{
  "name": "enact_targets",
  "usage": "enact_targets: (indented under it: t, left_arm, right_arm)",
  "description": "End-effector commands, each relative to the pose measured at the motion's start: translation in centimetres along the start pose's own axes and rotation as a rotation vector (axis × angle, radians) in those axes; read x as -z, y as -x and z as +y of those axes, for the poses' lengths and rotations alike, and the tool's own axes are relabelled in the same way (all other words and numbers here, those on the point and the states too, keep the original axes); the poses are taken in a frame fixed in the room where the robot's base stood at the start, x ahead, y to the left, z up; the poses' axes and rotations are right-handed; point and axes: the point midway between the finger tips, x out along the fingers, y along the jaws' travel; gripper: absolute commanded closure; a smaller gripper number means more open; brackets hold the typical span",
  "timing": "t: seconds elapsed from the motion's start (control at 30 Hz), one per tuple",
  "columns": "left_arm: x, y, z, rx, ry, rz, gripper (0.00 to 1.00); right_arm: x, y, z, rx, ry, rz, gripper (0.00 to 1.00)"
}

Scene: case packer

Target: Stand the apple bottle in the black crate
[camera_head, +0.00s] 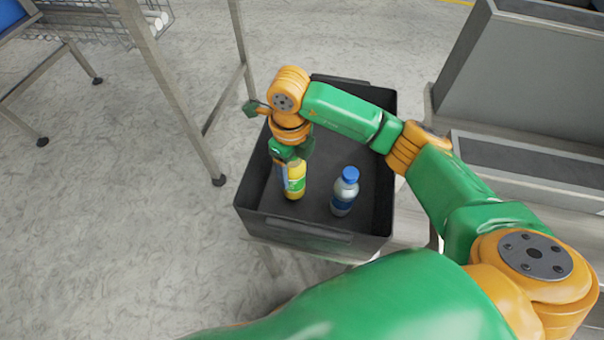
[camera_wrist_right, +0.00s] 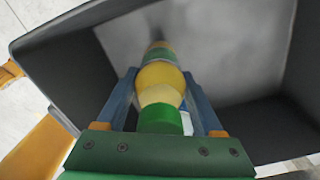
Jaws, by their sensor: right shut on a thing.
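The apple bottle (camera_head: 295,181), yellow with a green cap and a green-and-white label, is inside the black crate (camera_head: 300,234), toward its left side, and looks upright. My right gripper (camera_head: 290,168) reaches down into the crate and is shut around the bottle's upper part. In the right wrist view the bottle (camera_wrist_right: 160,85) stands between the two blue fingers of the right gripper (camera_wrist_right: 160,100), with its green cap nearest the camera. The crate's walls (camera_wrist_right: 60,35) surround it. Whether the bottle's base touches the crate floor cannot be told. My left gripper is not in view.
A clear water bottle with a blue cap (camera_head: 345,190) stands in the crate, right of the apple bottle. A metal-framed table (camera_head: 185,95) stands at the left. Grey machinery (camera_head: 520,75) is at the right. The crate floor between the bottles is narrow but free.

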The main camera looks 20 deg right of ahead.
Motion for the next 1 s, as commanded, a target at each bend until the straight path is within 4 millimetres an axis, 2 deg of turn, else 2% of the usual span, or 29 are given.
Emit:
enact_targets:
  t: [0.23,0.57,0.6,0.67,0.7,1.0]
  left_arm:
    - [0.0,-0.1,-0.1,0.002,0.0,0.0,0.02]
    - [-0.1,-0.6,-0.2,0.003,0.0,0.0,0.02]
    - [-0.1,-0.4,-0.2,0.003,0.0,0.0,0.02]
    - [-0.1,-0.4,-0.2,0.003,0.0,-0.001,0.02]
    - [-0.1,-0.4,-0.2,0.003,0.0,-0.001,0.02]
    - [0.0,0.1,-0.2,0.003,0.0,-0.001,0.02]
  right_arm:
    - [0.0,-4.0,0.0,0.0,0.002,0.002,1.0]
    - [0.0,-4.6,0.0,0.001,0.004,-0.001,1.0]
    - [0.0,-4.5,0.0,0.001,0.004,-0.001,0.21]
    - [0.0,-4.4,0.0,0.001,0.004,0.0,0.05]
    - [0.0,-4.4,0.0,0.001,0.004,0.0,0.02]
    - [0.0,-3.9,0.0,0.0,0.004,-0.001,0.02]
